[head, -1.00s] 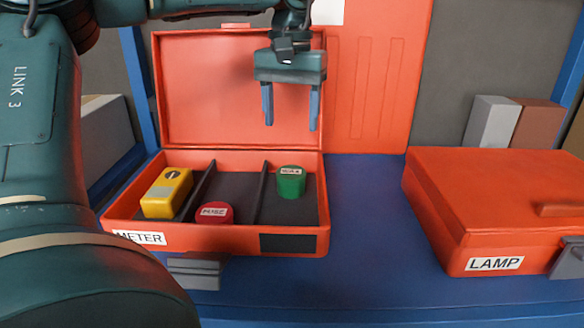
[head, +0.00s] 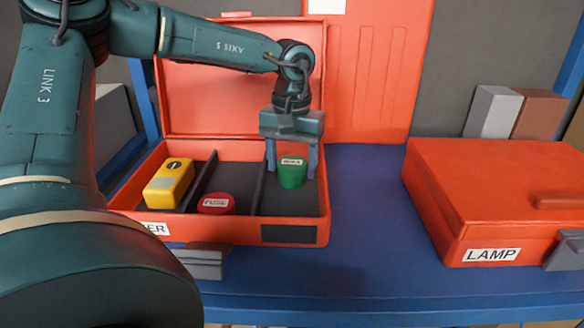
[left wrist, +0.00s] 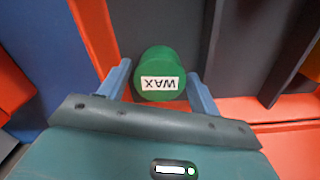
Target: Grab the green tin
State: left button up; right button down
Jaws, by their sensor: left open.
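The green tin (head: 292,175), labelled WAX, stands upright in the right compartment of the open orange METER box (head: 210,233). My left gripper (head: 292,172) points down over it with its two fingers apart, one at each side of the tin. In the left wrist view the green tin (left wrist: 158,65) lies between the open blue-grey fingers (left wrist: 160,85), with small gaps visible, so it is not clamped. My right gripper is out of view.
A yellow meter (head: 168,183) stands in the left compartment and a red tin (head: 216,204) in the middle one. A dark divider (head: 257,188) is close to the left of my gripper. The closed LAMP box (head: 490,190) is at the right, with free blue table (head: 365,220) between.

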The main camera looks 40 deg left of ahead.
pick_arm(q)
jog(key=shift+f, duration=0.6)
jog(key=c, duration=0.8)
jog(key=shift+r, duration=0.1)
